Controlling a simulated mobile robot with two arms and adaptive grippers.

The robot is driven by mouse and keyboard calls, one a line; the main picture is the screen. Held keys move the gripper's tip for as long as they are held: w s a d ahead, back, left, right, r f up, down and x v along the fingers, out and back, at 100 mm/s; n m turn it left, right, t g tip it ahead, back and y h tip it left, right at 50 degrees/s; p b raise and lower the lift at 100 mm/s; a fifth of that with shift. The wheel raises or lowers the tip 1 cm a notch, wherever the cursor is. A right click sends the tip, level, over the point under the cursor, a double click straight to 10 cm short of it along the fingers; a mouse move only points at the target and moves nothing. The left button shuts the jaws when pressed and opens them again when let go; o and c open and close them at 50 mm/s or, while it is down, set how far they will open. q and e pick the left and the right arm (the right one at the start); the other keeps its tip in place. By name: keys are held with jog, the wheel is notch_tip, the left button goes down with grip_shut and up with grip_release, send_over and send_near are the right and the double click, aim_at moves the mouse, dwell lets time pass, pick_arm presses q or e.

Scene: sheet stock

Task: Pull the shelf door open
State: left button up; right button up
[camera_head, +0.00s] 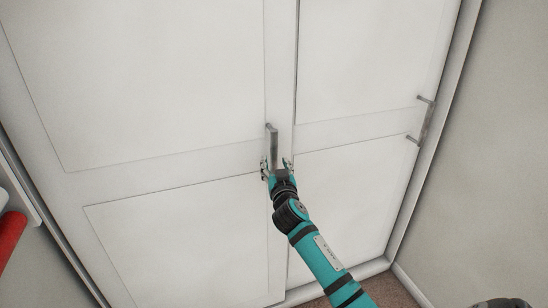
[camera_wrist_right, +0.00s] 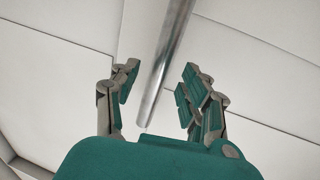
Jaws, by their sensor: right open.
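The white shelf door (camera_head: 150,85) with recessed panels fills the left and middle of the head view and looks shut. Its upright metal handle (camera_head: 272,145) is near the door's right edge. In the wrist view the handle (camera_wrist_right: 168,60) is a grey bar coming down between my fingers. My right gripper (camera_head: 276,164) is open at the lower part of the handle. In the wrist view its two fingers (camera_wrist_right: 158,88) stand on either side of the bar, with a gap on both sides. My left gripper is not in view.
A second white door (camera_head: 350,100) to the right has its own metal handle (camera_head: 422,120). A grey wall (camera_head: 490,150) stands at the right. A red object (camera_head: 10,235) shows at the left edge. Brown floor (camera_head: 380,290) shows at the bottom.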

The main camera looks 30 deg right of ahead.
aim_at(274, 162)
jog(key=x, duration=0.2)
jog(key=shift+w+d, duration=0.15)
jog(key=shift+w, duration=0.1)
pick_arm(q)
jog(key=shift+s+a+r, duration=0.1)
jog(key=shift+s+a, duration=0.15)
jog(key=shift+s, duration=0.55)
pick_arm(e)
jog(key=shift+w+d, duration=0.15)
jog(key=shift+w, duration=0.25)
grip_shut()
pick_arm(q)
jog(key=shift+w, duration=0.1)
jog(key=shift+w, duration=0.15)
pick_arm(e)
jog(key=shift+w+f, duration=0.1)
jog(key=shift+f, duration=0.1)
